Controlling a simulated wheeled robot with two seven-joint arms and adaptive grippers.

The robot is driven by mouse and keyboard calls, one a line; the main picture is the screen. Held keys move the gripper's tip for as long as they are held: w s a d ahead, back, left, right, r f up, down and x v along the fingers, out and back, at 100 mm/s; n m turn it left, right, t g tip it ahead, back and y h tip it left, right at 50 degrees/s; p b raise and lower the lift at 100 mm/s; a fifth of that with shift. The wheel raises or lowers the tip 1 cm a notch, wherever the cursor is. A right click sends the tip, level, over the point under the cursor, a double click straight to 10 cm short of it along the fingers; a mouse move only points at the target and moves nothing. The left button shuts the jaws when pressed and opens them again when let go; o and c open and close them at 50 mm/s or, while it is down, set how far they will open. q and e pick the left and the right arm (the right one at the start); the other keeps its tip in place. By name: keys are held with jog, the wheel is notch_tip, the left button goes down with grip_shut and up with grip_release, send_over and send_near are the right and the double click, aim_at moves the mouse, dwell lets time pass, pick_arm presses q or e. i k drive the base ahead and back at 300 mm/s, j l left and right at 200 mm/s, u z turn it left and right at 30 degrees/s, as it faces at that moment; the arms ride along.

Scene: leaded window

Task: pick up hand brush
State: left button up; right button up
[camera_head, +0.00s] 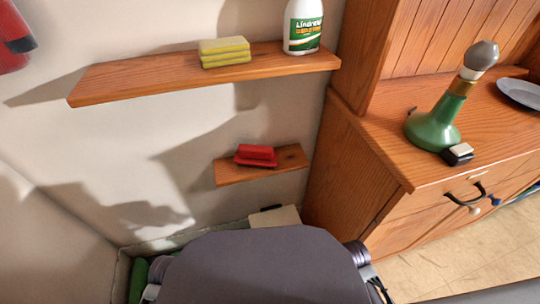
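A small red object that looks like the hand brush (256,155) lies on the short lower wooden shelf (229,174) on the wall, in the middle of the head view. Its bristles cannot be made out. Neither of my grippers can be seen. Only my dark grey body and parts of my arm links show at the bottom edge, well below the shelf.
A longer shelf (130,84) above holds yellow sponges (224,52) and a white bottle (303,27). A wooden cabinet (345,170) stands close on the right, carrying a green bottle-shaped object (436,122), a small black-and-white block (458,154) and a plate (522,92).

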aim_at(252, 154)
jog(key=k+l, duration=0.15)
jog(key=l, duration=0.2)
jog(key=k+l+z, duration=0.1)
jog(key=l, duration=0.3)
jog(key=k+l, duration=0.25)
jog(key=l+z, duration=0.05)
jog(key=l, duration=0.05)
